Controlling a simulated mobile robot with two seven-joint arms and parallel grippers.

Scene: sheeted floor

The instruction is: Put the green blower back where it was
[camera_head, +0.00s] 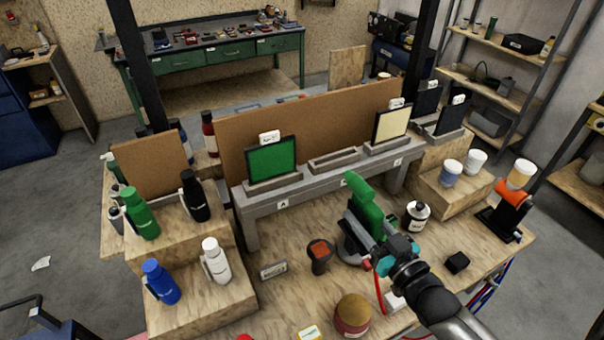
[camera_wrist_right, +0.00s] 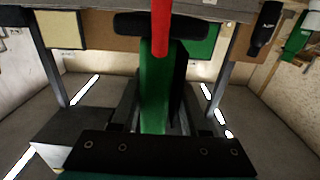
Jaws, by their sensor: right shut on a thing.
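The green blower (camera_head: 367,207) is at the right gripper, above the wooden bench in front of the grey rack. My right gripper (camera_head: 372,247) is shut on it; its fingertips are partly hidden by the blower. In the right wrist view the green body (camera_wrist_right: 156,90) stands between the fingers, with a black part across its top and a red part in front. Whether the blower touches the bench is unclear. My left gripper is not in view.
The grey rack (camera_head: 262,198) holds a green panel (camera_head: 272,157) and a cream panel (camera_head: 392,125). Bottles stand on steps at left. A white bottle (camera_head: 416,216), a black block (camera_head: 456,262), a dark cup (camera_head: 320,256) and an orange-and-black item (camera_head: 511,196) surround the blower.

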